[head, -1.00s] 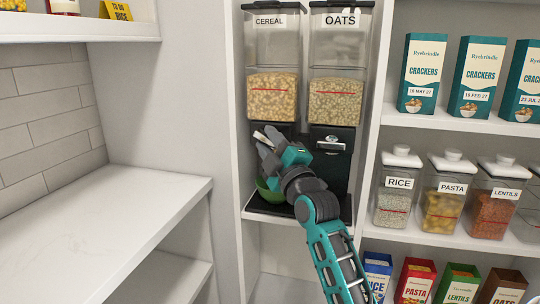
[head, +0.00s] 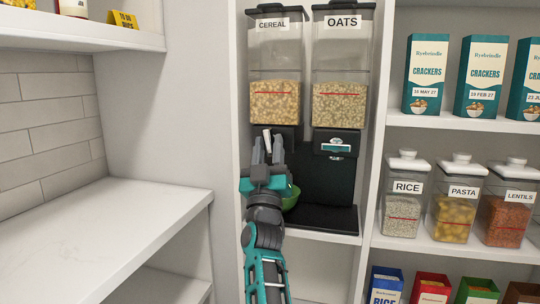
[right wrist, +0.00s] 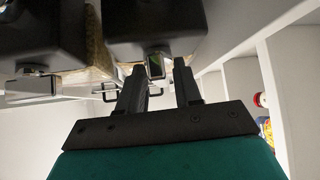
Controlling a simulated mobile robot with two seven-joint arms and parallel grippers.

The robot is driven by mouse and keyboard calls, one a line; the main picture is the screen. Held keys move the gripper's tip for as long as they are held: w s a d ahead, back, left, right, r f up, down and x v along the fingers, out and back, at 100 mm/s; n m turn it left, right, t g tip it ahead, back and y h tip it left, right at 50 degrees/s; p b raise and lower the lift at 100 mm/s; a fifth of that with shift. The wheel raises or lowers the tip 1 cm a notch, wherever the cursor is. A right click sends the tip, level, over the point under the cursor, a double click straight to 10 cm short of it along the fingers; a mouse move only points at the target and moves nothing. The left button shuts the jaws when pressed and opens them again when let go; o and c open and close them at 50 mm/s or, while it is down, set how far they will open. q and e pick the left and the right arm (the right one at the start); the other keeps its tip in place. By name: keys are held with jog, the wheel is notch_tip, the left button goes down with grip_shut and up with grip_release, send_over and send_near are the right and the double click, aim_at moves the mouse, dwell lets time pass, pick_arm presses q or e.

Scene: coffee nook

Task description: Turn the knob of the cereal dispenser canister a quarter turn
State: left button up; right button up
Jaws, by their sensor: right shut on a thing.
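My right gripper (head: 268,150) comes from below and is shut on this knob. In the right wrist view the knob (right wrist: 155,66) shows between the two dark fingers (right wrist: 160,85). The fingers cover part of the knob in the head view. A green bowl (head: 291,199) is under the dispenser, partly hidden by my gripper. My left gripper is not in view.
The oats canister (head: 338,60) stands right beside, with its own silver knob (head: 338,146). The black base (head: 325,219) sits on a white shelf. Jars and cracker boxes (head: 425,75) fill the right shelves. The white counter (head: 110,225) at left is bare.

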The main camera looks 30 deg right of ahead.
jog(key=m+g+h, duration=0.2)
jog(key=m, duration=0.1)
jog(key=shift+w+a+f+m+h, duration=0.1)
jog(key=shift+w+f+m+h, duration=0.05)
jog(key=shift+m+h, duration=0.15)
jog(key=shift+m+g+h, duration=0.3)
jog(key=shift+g, duration=0.1)
jog(key=shift+m+b, duration=0.3)
jog(key=shift+m, duration=0.1)
jog(key=o, duration=0.7)
jog(key=shift+o, duration=0.2)
jog(key=shift+g+h, duration=0.3)
